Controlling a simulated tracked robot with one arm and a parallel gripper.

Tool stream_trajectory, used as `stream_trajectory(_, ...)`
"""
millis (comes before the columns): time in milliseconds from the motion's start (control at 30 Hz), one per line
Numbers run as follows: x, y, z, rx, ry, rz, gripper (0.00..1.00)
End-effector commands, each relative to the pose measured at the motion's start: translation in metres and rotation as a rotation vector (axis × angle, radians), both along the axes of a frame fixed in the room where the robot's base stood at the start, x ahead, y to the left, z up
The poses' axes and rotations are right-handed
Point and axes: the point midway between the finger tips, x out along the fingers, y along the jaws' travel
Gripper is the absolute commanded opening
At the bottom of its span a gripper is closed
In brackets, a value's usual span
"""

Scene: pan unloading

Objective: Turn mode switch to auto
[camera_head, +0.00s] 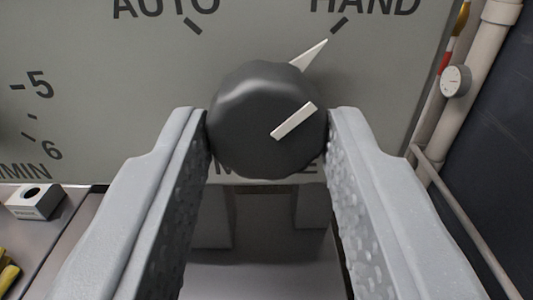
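The mode switch (262,106) is a dark, round, faceted knob on a grey panel (260,30). A white bar marks its face, and a white pointer (310,55) at its upper right points toward the tick below the word HAND (365,6). The word AUTO (165,7) with its tick is at the upper left. My gripper (267,135) has one finger on each side of the knob, and both fingertips appear to press against it. Lettering below the knob is mostly hidden by the knob and fingers.
A dial scale with 5 and 6 (40,115) is at the left of the panel. A pale block (34,202) with a round hole sits at lower left, with something yellow below it. Pipes (480,70) with a small gauge (455,80) run along the right.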

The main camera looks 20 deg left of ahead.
Motion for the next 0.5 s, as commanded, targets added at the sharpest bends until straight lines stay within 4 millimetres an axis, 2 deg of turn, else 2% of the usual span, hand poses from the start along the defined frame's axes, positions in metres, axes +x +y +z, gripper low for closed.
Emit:
stream_trajectory(267,-0.0003,0.0011,-0.0009,-0.042,-0.012,0.01,0.11)
stream_trajectory(500,-0.0003,0.0012,-0.0015,-0.175,-0.055,0.011,0.11)
